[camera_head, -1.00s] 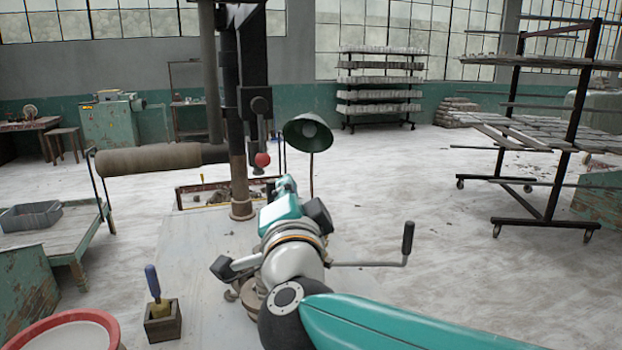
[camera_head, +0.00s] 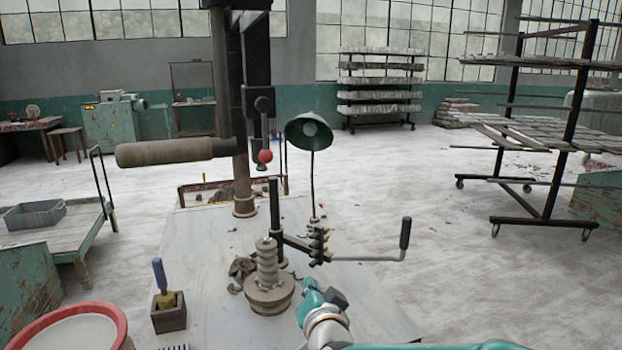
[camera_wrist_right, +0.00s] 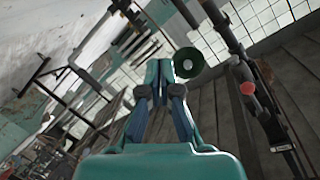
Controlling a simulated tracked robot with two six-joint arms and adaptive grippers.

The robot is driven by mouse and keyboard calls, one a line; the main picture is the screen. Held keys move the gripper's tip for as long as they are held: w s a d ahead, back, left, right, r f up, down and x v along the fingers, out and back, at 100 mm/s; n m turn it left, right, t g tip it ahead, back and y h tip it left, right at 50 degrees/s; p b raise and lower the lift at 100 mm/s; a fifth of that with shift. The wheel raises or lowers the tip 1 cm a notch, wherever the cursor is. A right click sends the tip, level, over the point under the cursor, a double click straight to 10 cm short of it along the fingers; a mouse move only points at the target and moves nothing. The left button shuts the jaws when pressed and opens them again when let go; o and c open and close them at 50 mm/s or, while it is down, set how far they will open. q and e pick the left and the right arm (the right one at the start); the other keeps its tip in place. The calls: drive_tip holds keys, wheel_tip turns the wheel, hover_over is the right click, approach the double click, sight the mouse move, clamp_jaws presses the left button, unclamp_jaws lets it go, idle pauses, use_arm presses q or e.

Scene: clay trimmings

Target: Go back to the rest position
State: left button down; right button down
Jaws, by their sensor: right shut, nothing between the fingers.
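My right gripper (camera_head: 318,294) is low in the head view, in front of the worktable's front right part. In the right wrist view its fingers (camera_wrist_right: 158,75) are closed together with nothing between them. It is apart from the grey-brown ridged spindle on a round base (camera_head: 267,266), which stands to its left on the table. My left gripper does not show in either view.
The worktable (camera_head: 216,300) holds a blue-handled tool in a small wooden box (camera_head: 168,312), dark clay scraps (camera_head: 241,268) and a crank handle (camera_head: 404,235). A red-rimmed basin (camera_head: 118,318) is at lower left. A green lamp (camera_head: 308,131) and a column (camera_head: 240,150) stand behind.

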drive_tip(key=s+d+f+n+g, duration=0.1)
drive_tip(key=s+d+f+g, duration=0.2)
drive_tip(key=f, duration=0.7)
drive_tip(key=s+d+f+n+g, duration=0.1)
drive_tip(key=s+d+f+g, duration=0.2)
drive_tip(key=f, duration=0.7)
drive_tip(key=s+d+f+n+g, duration=0.1)
drive_tip(key=s+d+f+g, duration=0.2)
drive_tip(key=f, duration=0.7)
drive_tip(key=s+d+f+g, duration=0.1)
drive_tip(key=s+f, duration=0.3)
drive_tip(key=s, duration=0.3)
drive_tip(key=s+d+f+g+y, duration=0.1)
drive_tip(key=s+f+g, duration=0.1)
drive_tip(key=s+f, duration=0.2)
drive_tip(key=s+d+f+g, duration=0.1)
drive_tip(key=s+f, duration=0.3)
drive_tip(key=s, duration=0.7)
drive_tip(key=shift+d+f+n+g, duration=0.2)
drive_tip(key=shift+n+g, duration=0.2)
drive_tip(key=shift+g, duration=0.3)
